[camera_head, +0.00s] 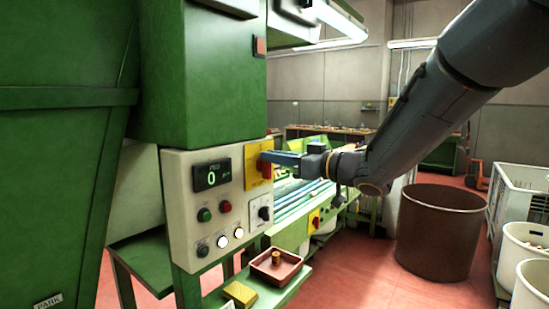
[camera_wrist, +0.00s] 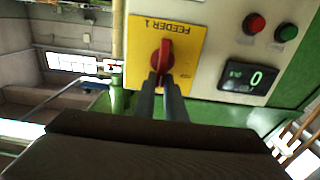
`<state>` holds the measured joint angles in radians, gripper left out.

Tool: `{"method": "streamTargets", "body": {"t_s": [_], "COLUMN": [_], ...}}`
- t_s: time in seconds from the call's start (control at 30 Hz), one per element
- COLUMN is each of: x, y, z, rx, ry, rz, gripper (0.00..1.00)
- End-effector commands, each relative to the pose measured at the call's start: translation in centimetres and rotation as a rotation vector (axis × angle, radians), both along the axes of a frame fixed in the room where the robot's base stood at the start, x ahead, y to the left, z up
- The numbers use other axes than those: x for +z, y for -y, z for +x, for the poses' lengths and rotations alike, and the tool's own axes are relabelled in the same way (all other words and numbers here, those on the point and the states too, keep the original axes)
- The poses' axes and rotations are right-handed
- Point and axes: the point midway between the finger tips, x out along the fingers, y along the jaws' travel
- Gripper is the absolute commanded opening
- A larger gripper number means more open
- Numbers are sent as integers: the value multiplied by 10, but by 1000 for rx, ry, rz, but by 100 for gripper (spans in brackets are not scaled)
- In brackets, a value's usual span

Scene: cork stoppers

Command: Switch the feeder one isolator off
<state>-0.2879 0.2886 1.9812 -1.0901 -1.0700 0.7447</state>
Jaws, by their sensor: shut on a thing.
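The feeder one isolator is a red rotary handle (camera_wrist: 161,55) on a yellow plate (camera_wrist: 188,42) labelled "FEEDER 1". In the wrist view the handle lies along the picture's vertical. My gripper (camera_wrist: 162,80) is shut on the near end of the red handle, one finger on each side. In the head view my gripper (camera_head: 273,157) reaches in from the right and hides part of the handle. The yellow plate (camera_head: 252,175) sits at the upper right of the pale control panel (camera_head: 180,192).
The panel has a display (camera_head: 211,176) reading 0, green (camera_head: 204,215) and red (camera_head: 225,207) buttons, a selector and white lamps. A second yellow plate with a red handle (camera_head: 315,221) is lower on the machine. A red tray (camera_head: 262,275) stands below; a brown bin (camera_head: 437,235) is right.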

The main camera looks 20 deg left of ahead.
Motion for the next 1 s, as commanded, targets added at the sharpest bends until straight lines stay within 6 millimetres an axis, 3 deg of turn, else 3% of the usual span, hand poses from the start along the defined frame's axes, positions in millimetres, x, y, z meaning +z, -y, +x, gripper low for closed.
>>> {"method": "streamTargets", "body": {"t_s": [0.37,1.0], "x": [-2,-10], "y": [-3,-10], "z": [-2,-16], "rx": [1,3], "ry": [91,620], "rz": [-39,-255], "gripper": [0,0]}}
